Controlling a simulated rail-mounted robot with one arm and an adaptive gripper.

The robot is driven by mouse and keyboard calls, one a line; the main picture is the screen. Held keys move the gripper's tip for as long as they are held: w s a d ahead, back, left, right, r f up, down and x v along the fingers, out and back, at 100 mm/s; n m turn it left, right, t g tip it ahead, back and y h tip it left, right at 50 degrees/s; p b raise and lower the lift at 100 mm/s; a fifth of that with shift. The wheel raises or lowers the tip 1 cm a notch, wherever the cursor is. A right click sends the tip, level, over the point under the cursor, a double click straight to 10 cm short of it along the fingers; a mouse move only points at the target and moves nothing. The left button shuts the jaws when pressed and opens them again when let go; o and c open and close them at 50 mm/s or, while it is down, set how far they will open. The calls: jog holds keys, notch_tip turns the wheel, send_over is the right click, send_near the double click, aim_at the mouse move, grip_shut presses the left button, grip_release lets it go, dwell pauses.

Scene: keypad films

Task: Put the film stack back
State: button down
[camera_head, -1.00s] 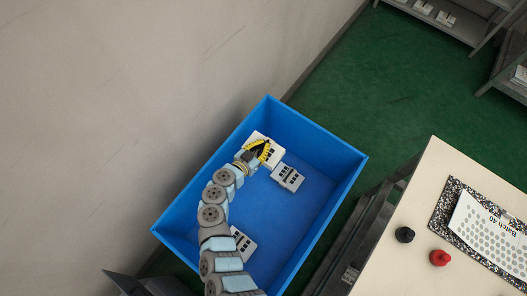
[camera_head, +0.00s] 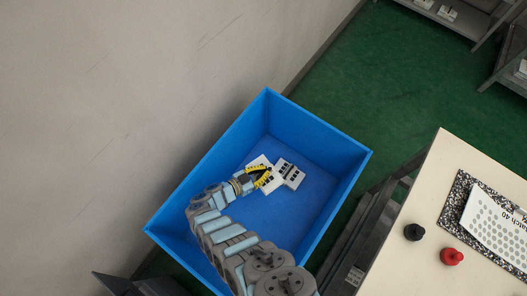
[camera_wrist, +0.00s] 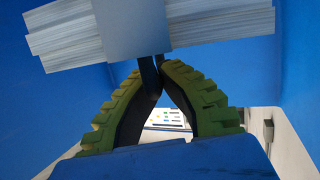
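My gripper (camera_head: 263,180) has yellow-green ribbed fingers and is inside the blue crate (camera_head: 338,148). In the wrist view its fingers (camera_wrist: 158,68) converge at a film stack (camera_wrist: 65,38), seen edge-on as layered white sheets with a plain grey band around its middle. The fingers look shut on this stack; the exact contact is partly hidden. In the head view the held white stack (camera_head: 258,162) shows just beyond the fingers. Another white film stack with dark windows (camera_head: 291,174) is close to its right. A white piece with small printed marks (camera_wrist: 166,117) shows between the fingers.
The crate's high walls surround my gripper. At right, a pale table (camera_head: 422,195) holds a black knob (camera_head: 414,232), a red knob (camera_head: 451,257) and a dotted sheet marked "Batch 40" (camera_head: 495,217) on a speckled board. Grey shelves (camera_head: 458,20) stand at upper right.

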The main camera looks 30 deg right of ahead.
aim_at(264, 184)
jog(key=shift+m+g, duration=0.4)
jog(key=shift+g, duration=0.1)
jog(key=shift+s+a+f+b, duration=0.4)
jog(key=shift+s+f, duration=0.15)
jog(key=shift+f, duration=0.15)
jog(key=shift+s+a+f+b, duration=0.35)
jog(key=shift+s+f+b, duration=0.1)
jog(key=shift+s+f, duration=0.15)
jog(key=shift+s+a+f+b, duration=0.4)
jog(key=shift+s+f, duration=0.1)
jog(key=shift+f, duration=0.25)
jog(key=shift+g, duration=0.4)
jog(key=s+a+f+b, duration=0.1)
jog(key=s+f+b, duration=0.1)
jog(key=f+b, duration=0.1)
jog(key=s+a+f+b, duration=0.1)
jog(key=f+b, duration=0.2)
jog(key=b, duration=0.2)
jog(key=s+a+f+b, duration=0.1)
jog(key=s+f+b, duration=0.1)
jog(key=f+b, duration=0.1)
jog(key=shift+s+a+f+b, duration=0.2)
jog(key=shift+s+b, duration=0.15)
jog(key=shift+b, duration=0.05)
jog(key=shift+f+m, duration=0.3)
jog(key=shift+f, duration=0.15)
jog(key=c, duration=1.2)
grip_release()
jog(key=shift+o, duration=0.2)
